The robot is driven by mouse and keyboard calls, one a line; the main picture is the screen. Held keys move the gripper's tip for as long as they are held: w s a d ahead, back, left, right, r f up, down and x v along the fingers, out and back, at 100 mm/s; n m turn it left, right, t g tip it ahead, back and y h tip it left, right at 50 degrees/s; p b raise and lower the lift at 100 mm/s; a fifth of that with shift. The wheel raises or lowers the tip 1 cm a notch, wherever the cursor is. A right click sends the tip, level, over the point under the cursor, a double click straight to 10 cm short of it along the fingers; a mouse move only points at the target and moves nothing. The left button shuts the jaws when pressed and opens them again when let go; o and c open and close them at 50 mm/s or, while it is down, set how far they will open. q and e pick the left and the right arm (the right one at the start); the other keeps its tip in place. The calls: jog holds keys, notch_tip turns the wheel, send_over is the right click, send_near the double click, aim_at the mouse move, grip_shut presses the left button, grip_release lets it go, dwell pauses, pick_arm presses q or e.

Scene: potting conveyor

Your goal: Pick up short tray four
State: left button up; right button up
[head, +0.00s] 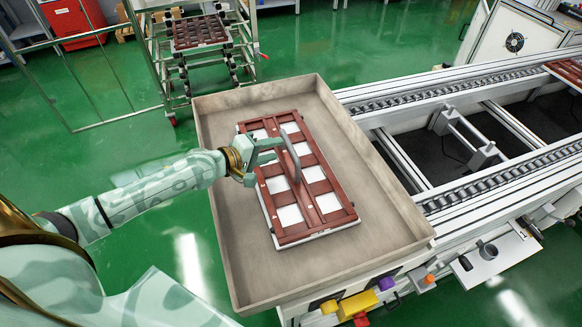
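A reddish-brown rectangular tray (327,203) with white square cells lies in a shallow grey-brown bin (212,226). A grey arched handle (290,155) stands up from the middle of the tray. My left gripper (279,149) reaches in from the left over the tray. Its two fingers are apart and point at the handle from its left side. Whether the fingers touch the handle cannot be told. No number shows on the tray. My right gripper is not in view.
A wheeled metal rack (160,62) at the back holds a similar brown tray (200,32). A roller conveyor (440,92) runs off to the right of the bin. Small coloured blocks (357,304) sit below the bin's front edge. Green floor is open at the left.

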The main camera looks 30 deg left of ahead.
aim_at(290, 143)
pick_arm(q)
jog(key=x, duration=0.2)
jog(key=b+x, duration=0.1)
jog(key=x, duration=0.3)
jog(key=shift+d+r, duration=0.25)
jog(key=shift+d, duration=0.1)
jog(key=shift+s, duration=0.1)
jog(key=shift+c, duration=0.7)
grip_shut()
